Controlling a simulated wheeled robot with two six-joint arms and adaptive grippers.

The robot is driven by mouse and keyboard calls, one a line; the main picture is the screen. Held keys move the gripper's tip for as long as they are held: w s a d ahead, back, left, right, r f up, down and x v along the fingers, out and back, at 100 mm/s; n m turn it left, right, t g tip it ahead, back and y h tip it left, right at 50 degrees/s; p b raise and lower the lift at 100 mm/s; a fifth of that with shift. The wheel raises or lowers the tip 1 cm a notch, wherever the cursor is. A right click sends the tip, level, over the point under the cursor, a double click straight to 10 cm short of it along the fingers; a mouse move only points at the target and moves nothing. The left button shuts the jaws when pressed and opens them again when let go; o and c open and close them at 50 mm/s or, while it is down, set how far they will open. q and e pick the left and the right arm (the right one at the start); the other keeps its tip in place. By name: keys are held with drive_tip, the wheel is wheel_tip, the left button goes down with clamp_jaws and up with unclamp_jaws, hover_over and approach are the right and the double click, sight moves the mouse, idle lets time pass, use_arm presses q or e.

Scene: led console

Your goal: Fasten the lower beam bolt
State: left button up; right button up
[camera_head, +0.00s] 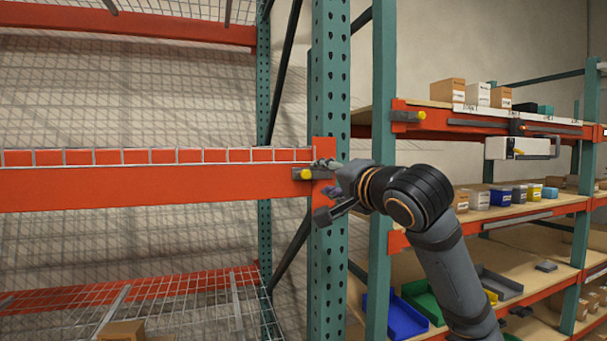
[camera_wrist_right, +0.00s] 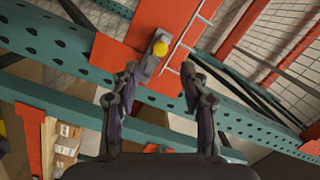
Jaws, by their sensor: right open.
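A yellow bolt head (camera_head: 306,174) sits on a grey plate at the right end of the wide orange beam (camera_head: 150,189), beside the green upright (camera_head: 328,250). In the right wrist view the bolt (camera_wrist_right: 160,48) shows on its grey plate, just beyond the fingertips and roughly between them. My right gripper (camera_head: 326,190) is open and empty, close to the right of the bolt in the head view. Its two fingers also show spread apart in the right wrist view (camera_wrist_right: 161,82). I cannot tell the exact gap to the bolt. My left gripper is not in view.
A second yellow bolt (camera_head: 421,116) shows on the shelf rack to the right. That rack holds boxes (camera_head: 448,91) and blue and green bins (camera_head: 423,301). A wire-mesh shelf (camera_head: 185,309) lies below the beam. The space in front of the beam, left of the bolt, is clear.

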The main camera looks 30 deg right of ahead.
sight(307, 175)
drive_tip(key=w+p, duration=0.2)
drive_tip(key=w, duration=0.1)
drive_tip(key=w+p, duration=0.2)
drive_tip(key=w, duration=0.1)
drive_tip(key=w+d+p, duration=0.1)
drive_tip(key=w, duration=0.2)
drive_tip(key=shift+r+p, duration=0.2)
drive_tip(key=shift+p, duration=0.2)
drive_tip(key=shift+w+d+f, duration=0.2)
drive_tip(key=shift+d, duration=0.05)
drive_tip(key=shift+a, duration=0.1)
clamp_jaws()
drive_tip(key=d+b, duration=0.2)
drive_tip(key=shift+s+f+b, duration=0.2)
drive_tip(key=shift+s+b, duration=0.1)
drive_tip(key=shift+b, duration=0.1)
drive_tip(key=shift+d+r, duration=0.1)
drive_tip(key=shift+d, duration=0.3)
drive_tip(key=shift+a+r, duration=0.1)
drive_tip(key=shift+r, duration=0.05)
